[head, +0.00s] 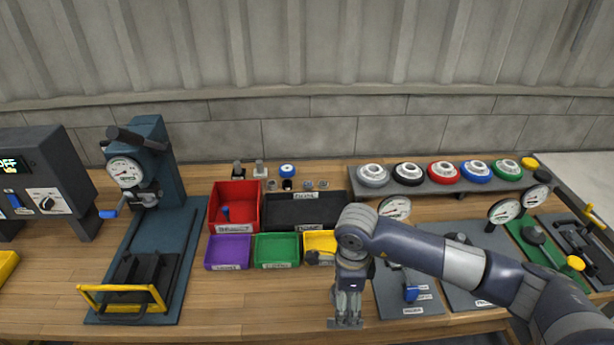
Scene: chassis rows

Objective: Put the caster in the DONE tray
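I cannot single out the caster for certain. A small dark upright part (238,169) and a pale one like it (260,168) stand behind the bins and could be casters. A wide black tray (328,194) lies in front of them. Its labels are too small to read surely, so I cannot confirm that it is the DONE tray. My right gripper (346,322) points down near the front of the bench, in front of the yellow bin. Whether its fingers are apart is unclear, and I see nothing held. My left gripper is out of view.
Red (254,190), purple (210,249), green (258,246) and yellow bins (320,236) sit near the black tray. A gauge press (190,255) stands left. A rack (440,187) holds several coloured discs. Gauges and dark plates fill the right. Bare bench lies front centre.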

